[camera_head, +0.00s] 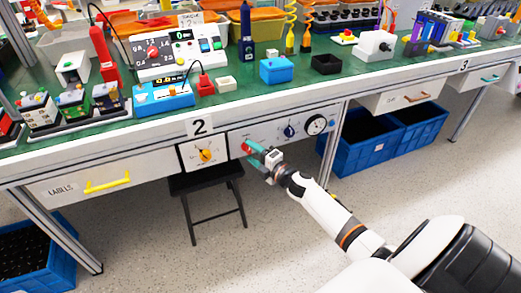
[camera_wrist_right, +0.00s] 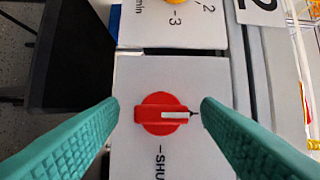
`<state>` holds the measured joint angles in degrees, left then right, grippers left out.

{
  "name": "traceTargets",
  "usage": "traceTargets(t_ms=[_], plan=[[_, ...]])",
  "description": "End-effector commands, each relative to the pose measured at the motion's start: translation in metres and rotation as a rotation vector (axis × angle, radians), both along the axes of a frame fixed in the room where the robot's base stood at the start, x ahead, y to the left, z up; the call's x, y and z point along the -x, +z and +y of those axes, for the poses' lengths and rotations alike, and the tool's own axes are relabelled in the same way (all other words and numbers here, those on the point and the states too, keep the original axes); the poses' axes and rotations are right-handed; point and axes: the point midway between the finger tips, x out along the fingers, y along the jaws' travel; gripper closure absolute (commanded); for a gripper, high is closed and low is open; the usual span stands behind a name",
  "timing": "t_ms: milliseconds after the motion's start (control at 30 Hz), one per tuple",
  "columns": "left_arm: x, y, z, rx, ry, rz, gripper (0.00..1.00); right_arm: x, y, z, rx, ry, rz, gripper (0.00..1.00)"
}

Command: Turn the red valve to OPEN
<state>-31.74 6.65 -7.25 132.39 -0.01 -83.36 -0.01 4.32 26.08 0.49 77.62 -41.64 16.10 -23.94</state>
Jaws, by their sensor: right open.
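The red valve (camera_wrist_right: 160,114) is a round knob with a raised grip bar on a light grey panel (camera_wrist_right: 135,75). Its white mark points right in the right wrist view, toward a small dark pointer. Letters "SHU" show below it, cut off by the frame edge; no OPEN label is readable. In the head view the valve (camera_head: 246,147) is partly covered by my right gripper (camera_head: 262,155). That gripper is open, its two teal fingers (camera_wrist_right: 160,104) on either side of the valve with gaps showing; I cannot tell their depth. My left gripper is out of view.
On the same front, an orange knob (camera_head: 205,155) is to the left, a blue knob (camera_head: 289,131) and a round gauge (camera_head: 316,125) to the right. The green bench top (camera_head: 240,92) above is crowded. A black stool (camera_head: 207,177) stands below.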

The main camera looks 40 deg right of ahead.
Motion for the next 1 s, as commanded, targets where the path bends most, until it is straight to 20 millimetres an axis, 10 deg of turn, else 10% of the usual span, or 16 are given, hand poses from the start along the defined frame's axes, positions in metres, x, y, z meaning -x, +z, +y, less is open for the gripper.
traceTargets(t_ms=[600, 1000], plan=[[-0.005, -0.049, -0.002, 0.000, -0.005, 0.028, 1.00, 0.106, 0.000, -0.017, 0.001, 0.000, 0.003, 0.42], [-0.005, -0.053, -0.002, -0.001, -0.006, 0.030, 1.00, 0.116, 0.000, -0.018, 0.001, 0.000, 0.001, 0.42]])
